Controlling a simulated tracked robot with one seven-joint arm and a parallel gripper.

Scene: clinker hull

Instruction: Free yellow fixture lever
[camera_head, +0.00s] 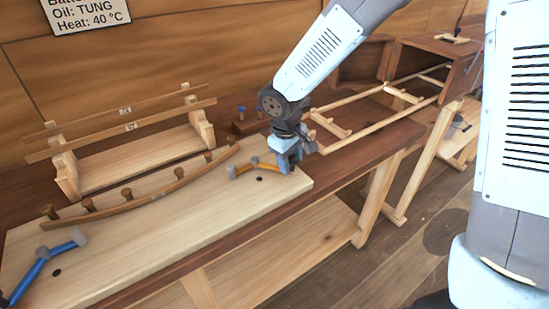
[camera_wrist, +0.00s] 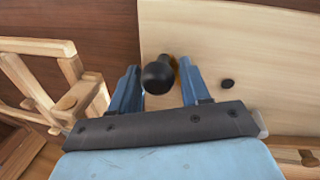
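The yellow fixture lever (camera_head: 262,167) lies on the right end of the pale board, with a grey pad at its left end. My gripper (camera_head: 290,160) is at the lever's right end and hides that end in the head view. In the wrist view, a dark round knob (camera_wrist: 158,77) sits between the two blue fingers of my gripper (camera_wrist: 157,90), with a little yellow showing behind it.
A curved wooden strip (camera_head: 150,197) with several pegs lies along the pale board (camera_head: 150,240). A blue lever (camera_head: 45,265) is at the board's left end. A wooden rack (camera_head: 130,160) stands behind. A ladder-like wooden frame (camera_head: 370,110) lies to the right.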

